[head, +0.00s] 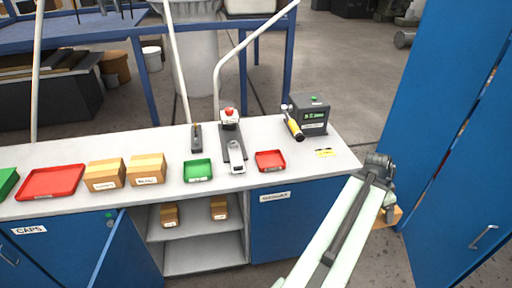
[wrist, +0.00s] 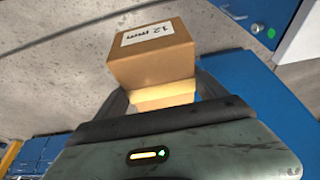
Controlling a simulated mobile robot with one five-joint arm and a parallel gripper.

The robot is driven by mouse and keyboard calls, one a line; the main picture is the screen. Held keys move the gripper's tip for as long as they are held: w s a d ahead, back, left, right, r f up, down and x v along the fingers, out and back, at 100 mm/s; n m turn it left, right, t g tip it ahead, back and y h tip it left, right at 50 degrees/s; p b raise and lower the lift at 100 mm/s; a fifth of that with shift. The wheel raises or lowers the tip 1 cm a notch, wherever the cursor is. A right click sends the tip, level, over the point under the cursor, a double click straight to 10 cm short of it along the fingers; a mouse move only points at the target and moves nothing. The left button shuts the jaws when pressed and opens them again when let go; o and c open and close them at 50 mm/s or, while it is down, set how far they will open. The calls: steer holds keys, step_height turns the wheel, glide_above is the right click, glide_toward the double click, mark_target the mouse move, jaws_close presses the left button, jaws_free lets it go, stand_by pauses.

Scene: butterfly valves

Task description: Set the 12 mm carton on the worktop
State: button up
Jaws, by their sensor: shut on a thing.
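The 12 mm carton (wrist: 152,52) is a brown box with a white label reading "12 mm". In the wrist view it sits between the dark fingers of my gripper (wrist: 163,92), which is shut on it. In the head view my gripper (head: 386,196) is at the right, beyond the right end of the worktop. A corner of the carton (head: 396,215) shows beneath it; the rest is hidden by my arm. The worktop (head: 265,138) is a long pale bench top over blue cupboards, left of my gripper.
On the worktop stand two cartons (head: 147,169), a green tray (head: 198,171), red trays (head: 270,161), a lever device (head: 232,140) and a dark box (head: 311,115) with a yellow tool. Smaller cartons (head: 170,215) sit on the open shelf below. A blue cabinet (head: 450,130) stands at right.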

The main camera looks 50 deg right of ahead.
steer(key=shift+s+d+f, duration=0.2)
steer(key=shift+s+d, duration=0.15)
steer(key=shift+d, duration=0.05)
steer(key=shift+a, duration=0.15)
steer(key=shift+w+a+r, duration=0.15)
steer(key=shift+w, duration=0.2)
steer(key=shift+w+d+f+n, duration=0.2)
steer(key=shift+w+d+n, duration=0.05)
steer(key=shift+w+n, duration=0.05)
steer(key=w+a+f+n+t+b, duration=0.1)
steer(key=w+f+n+t+b, duration=0.15)
steer(key=w+n, duration=0.95)
steer(key=w+f+n+t+b, duration=0.1)
steer(key=w+n+t, duration=0.35)
steer(key=w, duration=1.35)
steer(key=shift+n+y, duration=0.3)
steer(key=shift+n, duration=0.15)
steer(key=w+d, duration=0.2)
steer(key=w, duration=0.2)
steer(key=w+d, duration=0.3)
steer(key=w, duration=0.1)
steer(key=w+d, duration=0.3)
steer(key=shift+w+d, duration=0.25)
steer(key=shift+w, duration=0.15)
steer(key=w+d, duration=0.1)
steer(key=w+d+f+b, duration=0.1)
steer(key=w, duration=0.1)
steer(key=shift+s+f+b, duration=0.1)
steer(key=shift+f+b, duration=0.2)
steer(key=shift+b, duration=0.15)
